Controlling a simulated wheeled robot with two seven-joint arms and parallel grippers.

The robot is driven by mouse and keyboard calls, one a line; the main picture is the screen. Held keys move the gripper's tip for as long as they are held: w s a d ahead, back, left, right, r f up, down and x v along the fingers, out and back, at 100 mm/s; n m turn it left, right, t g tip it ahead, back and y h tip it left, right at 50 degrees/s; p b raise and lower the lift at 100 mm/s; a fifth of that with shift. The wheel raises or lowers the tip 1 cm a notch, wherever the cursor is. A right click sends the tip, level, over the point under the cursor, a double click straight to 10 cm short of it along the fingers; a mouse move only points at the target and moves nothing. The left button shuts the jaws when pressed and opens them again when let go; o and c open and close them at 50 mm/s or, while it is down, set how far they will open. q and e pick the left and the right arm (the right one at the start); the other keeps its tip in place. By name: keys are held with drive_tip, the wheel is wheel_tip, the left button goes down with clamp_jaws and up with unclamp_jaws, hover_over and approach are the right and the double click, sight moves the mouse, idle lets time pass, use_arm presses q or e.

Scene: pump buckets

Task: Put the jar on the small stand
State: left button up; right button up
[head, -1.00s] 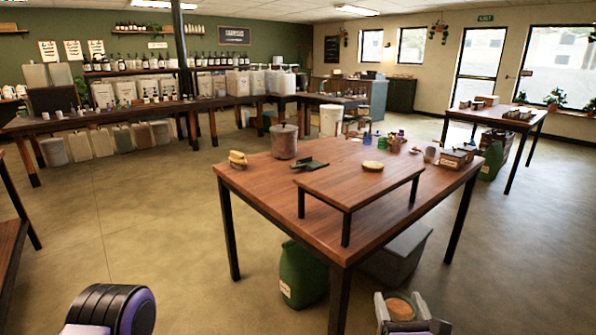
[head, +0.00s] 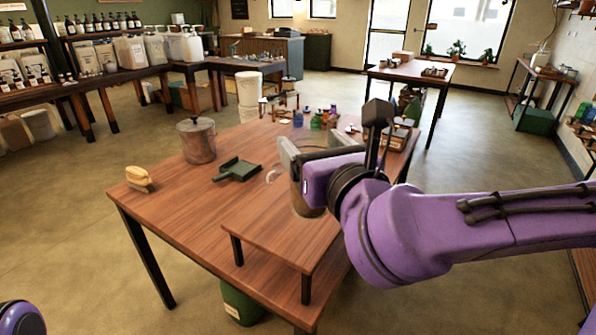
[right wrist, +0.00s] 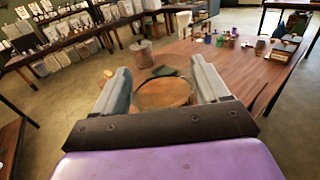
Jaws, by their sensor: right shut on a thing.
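My right gripper (head: 296,168) reaches in from the right over the table and is shut on the clear jar (head: 307,198). The jar shows between both fingers in the right wrist view (right wrist: 165,95), with a round brown surface inside its rim. In the head view the gripper and forearm hide much of it. The small stand (head: 275,240), a low wooden platform with dark legs, is on the table. The jar appears over the stand's far part; I cannot tell whether it touches. The round pale disc seen earlier on the stand is hidden. My left gripper is out of view.
On the table (head: 160,215) are a lidded metal canister (head: 197,143), a dark green dustpan (head: 238,170) and a yellow-topped brush (head: 139,178). Several small coloured bottles (head: 316,121) stand at the back. The stand's near left part is clear. A green sack (head: 240,303) is under the table.

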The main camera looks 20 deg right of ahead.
sight(304, 140)
drive_tip(key=w+p, duration=0.1)
drive_tip(key=p, duration=0.2)
drive_tip(key=w+r+p, duration=0.1)
drive_tip(key=p, duration=0.1)
drive_tip(key=shift+d+p, duration=0.1)
drive_tip(key=shift+p, duration=0.3)
drive_tip(key=w+p, duration=0.1)
drive_tip(key=p, duration=0.1)
drive_tip(key=w+f+p, duration=0.1)
drive_tip(key=w+p, duration=0.1)
drive_tip(key=shift+f, duration=0.2)
drive_tip(key=w+f+p, duration=0.1)
drive_tip(key=w+f, duration=0.6)
drive_tip(key=f, duration=0.4)
drive_tip(key=shift+w+f, duration=0.35)
drive_tip(key=shift+w, duration=0.05)
